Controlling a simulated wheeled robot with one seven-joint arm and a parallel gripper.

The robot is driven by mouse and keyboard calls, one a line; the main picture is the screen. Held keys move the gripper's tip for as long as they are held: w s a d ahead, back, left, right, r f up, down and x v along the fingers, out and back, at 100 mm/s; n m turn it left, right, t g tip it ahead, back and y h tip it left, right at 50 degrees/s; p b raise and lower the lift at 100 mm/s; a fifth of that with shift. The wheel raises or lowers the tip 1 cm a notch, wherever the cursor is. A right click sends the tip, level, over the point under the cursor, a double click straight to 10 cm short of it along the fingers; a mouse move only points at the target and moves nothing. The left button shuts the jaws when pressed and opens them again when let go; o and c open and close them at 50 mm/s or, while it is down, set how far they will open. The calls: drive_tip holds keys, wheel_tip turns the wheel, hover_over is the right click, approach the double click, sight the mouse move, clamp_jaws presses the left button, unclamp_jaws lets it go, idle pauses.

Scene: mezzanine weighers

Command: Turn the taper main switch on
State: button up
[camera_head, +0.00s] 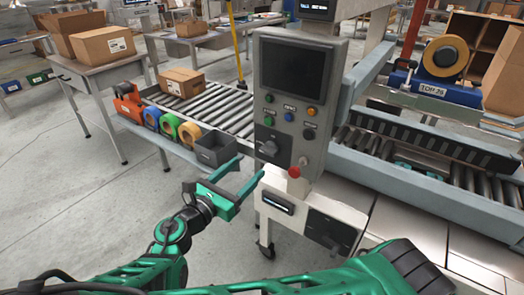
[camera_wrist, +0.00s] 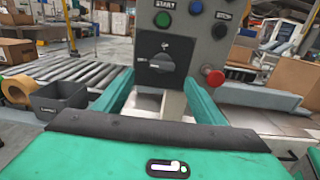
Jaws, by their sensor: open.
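The taper's main switch (camera_head: 268,149) is a dark rotary knob on a black square plate, low on the grey control panel (camera_head: 293,85). In the wrist view the knob (camera_wrist: 157,64) is straight ahead, its handle lying closer to level than upright, with small pale marks above that I cannot read. My gripper (camera_head: 249,168) is open and empty, just in front of and slightly below the switch. In the wrist view its two green fingers (camera_wrist: 158,88) reach toward the panel, one on each side of the knob's plate. No contact with the knob shows.
A red mushroom button (camera_head: 294,171) sticks out right of the switch, close to my right finger. Green, blue, orange and black buttons (camera_head: 289,117) sit above. Left is a grey bin (camera_head: 216,149) beside tape rolls (camera_head: 190,134) and a roller conveyor (camera_head: 215,108).

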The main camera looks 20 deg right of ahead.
sight(266, 152)
drive_tip(key=x, duration=1)
drive_tip(key=shift+s+d, duration=0.1)
drive_tip(key=shift+d, duration=0.15)
drive_tip(key=shift+c, duration=0.3)
drive_tip(key=c, duration=1)
